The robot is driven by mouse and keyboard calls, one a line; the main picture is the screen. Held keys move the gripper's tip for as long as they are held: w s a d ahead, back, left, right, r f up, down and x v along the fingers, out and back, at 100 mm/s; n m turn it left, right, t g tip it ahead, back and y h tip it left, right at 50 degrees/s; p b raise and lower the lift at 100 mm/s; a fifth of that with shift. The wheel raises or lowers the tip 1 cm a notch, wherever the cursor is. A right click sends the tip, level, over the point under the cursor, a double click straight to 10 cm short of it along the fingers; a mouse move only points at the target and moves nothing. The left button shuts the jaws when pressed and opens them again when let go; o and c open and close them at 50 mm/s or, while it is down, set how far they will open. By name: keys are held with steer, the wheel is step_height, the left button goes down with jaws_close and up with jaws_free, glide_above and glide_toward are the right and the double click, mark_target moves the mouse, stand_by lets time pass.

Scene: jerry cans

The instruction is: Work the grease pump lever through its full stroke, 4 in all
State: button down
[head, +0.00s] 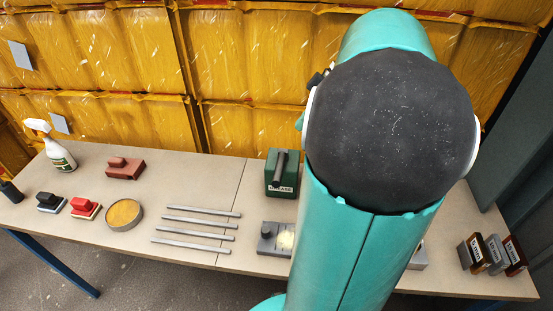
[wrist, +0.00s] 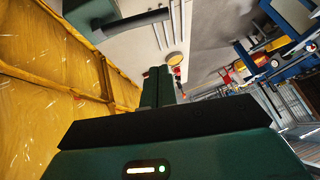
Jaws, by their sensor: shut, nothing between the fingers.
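The green grease pump (head: 282,186) stands towards the back of the bench, just left of my arm in the head view. Its dark lever (head: 279,168) lies across its top. In the wrist view the pump body (wrist: 90,12) is at the top left, with the dark lever (wrist: 138,22) reaching right from it. My gripper (wrist: 159,74) is shut and empty in the wrist view. It appears apart from the lever, which lies above and to the left of the fingers in that picture. My arm hides the gripper in the head view.
Several metal rods (head: 196,228) and a round yellow tin (head: 124,214) lie left on the bench. A grey block (head: 272,239) sits in front of the pump. Small boxes (head: 493,253) stand at the right end. A yellow wall (head: 100,60) rises behind the bench.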

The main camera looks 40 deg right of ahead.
glide_above(282, 174)
steer(key=f, duration=0.7)
steer(key=shift+w+d+f, duration=0.25)
steer(key=shift+w+f, duration=0.05)
steer(key=shift+w, duration=0.1)
steer(key=f, duration=0.3)
steer(key=shift+s+a+f, duration=0.2)
steer(key=shift+s+f, duration=0.1)
steer(key=shift+s, duration=0.05)
steer(key=shift+s+f, duration=0.1)
steer(key=shift+f, duration=0.35)
steer(key=shift+a+f, duration=0.1)
steer(key=shift+a, duration=0.05)
